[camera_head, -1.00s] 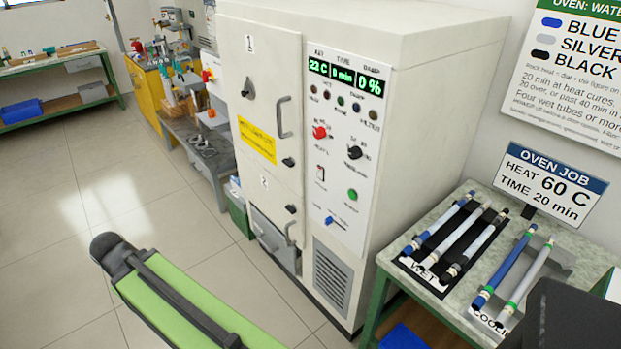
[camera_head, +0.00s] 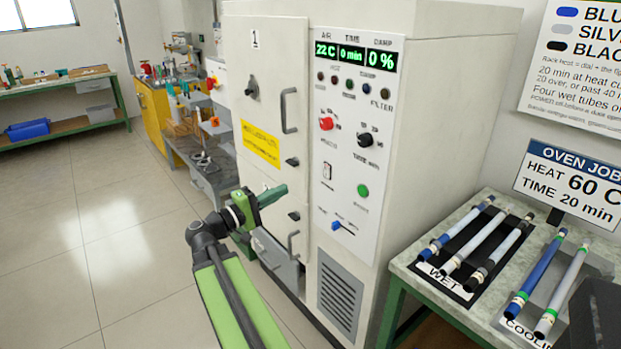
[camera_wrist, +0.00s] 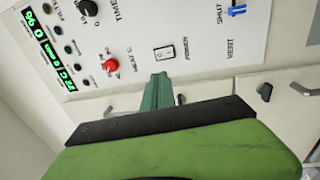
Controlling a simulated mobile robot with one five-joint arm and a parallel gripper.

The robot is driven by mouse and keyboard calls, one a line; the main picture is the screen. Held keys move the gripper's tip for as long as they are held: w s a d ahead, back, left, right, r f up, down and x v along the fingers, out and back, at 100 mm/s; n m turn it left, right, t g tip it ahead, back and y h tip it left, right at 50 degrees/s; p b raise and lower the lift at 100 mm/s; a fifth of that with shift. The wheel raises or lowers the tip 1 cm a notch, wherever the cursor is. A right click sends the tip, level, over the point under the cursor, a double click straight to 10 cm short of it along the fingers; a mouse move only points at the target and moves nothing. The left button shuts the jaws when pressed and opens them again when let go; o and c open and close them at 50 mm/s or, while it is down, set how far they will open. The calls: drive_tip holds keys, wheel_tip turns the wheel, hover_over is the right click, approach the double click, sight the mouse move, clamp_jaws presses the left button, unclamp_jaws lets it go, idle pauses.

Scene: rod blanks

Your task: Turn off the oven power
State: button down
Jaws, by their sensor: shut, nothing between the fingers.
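The oven (camera_head: 450,120) is a tall pale cabinet with a white control panel on its front. The power switch (camera_head: 327,171) is a small rocker in a black frame, left on the panel below the red knob. In the wrist view the power switch (camera_wrist: 165,53), labelled POWER, lies just beyond my fingertips. My gripper (camera_head: 284,190) is shut and empty, pointing at the panel from the lower left. It also shows in the wrist view (camera_wrist: 158,76), with its green fingers together, apparently short of the switch. The display (camera_head: 352,55) is lit and reads 22 C, 0 min, 0 %.
A red heat knob (camera_head: 326,124), a black time knob (camera_head: 365,140), a green button (camera_head: 363,190) and a blue vent slider (camera_head: 337,226) are near the switch. Door handles (camera_head: 289,110) project left of the panel. A bench (camera_head: 405,262) with tubes stands right.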

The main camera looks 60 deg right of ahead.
sight(324, 168)
drive_tip(key=p+x, duration=0.1)
drive_tip(key=x, duration=1.2)
drive_tip(key=shift+s+d+r+p, duration=0.1)
drive_tip(key=shift+s+d+p, duration=0.05)
drive_tip(key=shift+d+p, duration=0.2)
